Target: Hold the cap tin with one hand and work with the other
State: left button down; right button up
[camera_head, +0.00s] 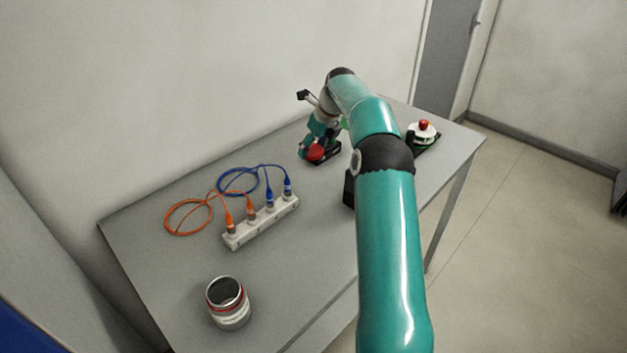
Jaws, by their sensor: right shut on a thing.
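The tin (228,305) stands upright and open at the front left of the bench. It is whitish metal with a dark inside and a red band below its rim. My right arm reaches over the bench to its far part. My right gripper (316,138) is small there, pointing down, far from the tin. It is shut at a red part (313,154) on a dark base; the fingertips and their exact contact are hard to make out. My left gripper is not in view.
A white block (260,228) with several orange and blue connectors stands mid-bench. An orange cable (187,217) and a blue cable (238,181) loop behind it. A white device with a red knob (424,124) stands at the far right. The bench (165,262) is bare around the tin.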

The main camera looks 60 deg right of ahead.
aim_at(310, 180)
notch_tip(310, 180, down, 10)
jog(key=shift+r, duration=0.1)
dwell(0.4)
jog(key=shift+f, duration=0.2)
jog(key=o, duration=0.7)
jog(key=shift+c, duration=0.2)
